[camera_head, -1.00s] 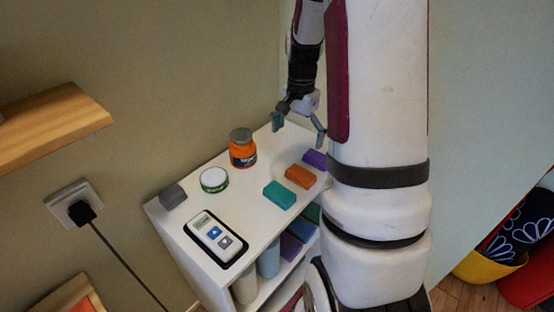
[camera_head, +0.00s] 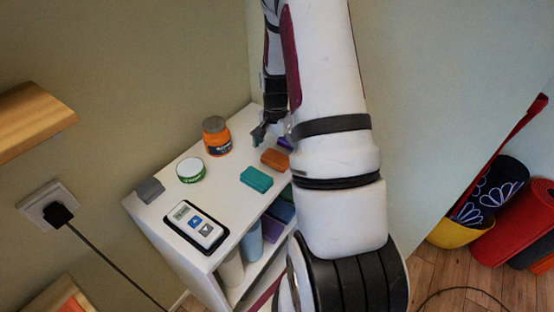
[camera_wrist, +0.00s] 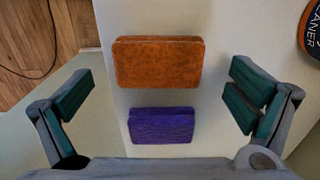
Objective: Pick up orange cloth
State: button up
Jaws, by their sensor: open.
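The orange cloth (camera_head: 275,159) is a small folded block lying on the white shelf top, between a teal block and a purple one. In the wrist view the orange cloth (camera_wrist: 158,62) lies flat, ahead of the fingertips and roughly centred between them. My gripper (camera_wrist: 160,98) is open and empty, its teal-padded fingers spread wide on both sides, above the shelf top. In the head view my gripper (camera_head: 266,137) is beside the purple cloth, partly hidden by my arm.
The purple cloth (camera_wrist: 161,125) lies just behind the orange one in the wrist view. The teal cloth (camera_head: 257,178), orange jar (camera_head: 217,140), green-white tin (camera_head: 190,170), grey block (camera_head: 149,190) and handheld device (camera_head: 195,226) share the shelf top (camera_head: 222,195). The wall stands behind it.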

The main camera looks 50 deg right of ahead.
jog(key=shift+f, duration=1.45)
jog(key=c, duration=1.2)
jog(key=shift+d+r, duration=0.1)
jog(key=shift+r, duration=0.7)
notch_tip(320, 180, up, 2)
jog(key=shift+s+r+b, duration=0.1)
jog(key=shift+b, duration=0.2)
jog(key=s+a, duration=0.2)
jog(key=s, duration=0.2)
jog(key=s+a, duration=0.3)
jog(key=s, duration=0.2)
jog(key=s+a+r, duration=0.1)
jog(key=s+a, duration=0.1)
jog(key=s, duration=0.3)
jog(key=shift+a+r+b, duration=0.1)
jog(key=shift+a+b, duration=0.15)
jog(key=shift+b, duration=0.1)
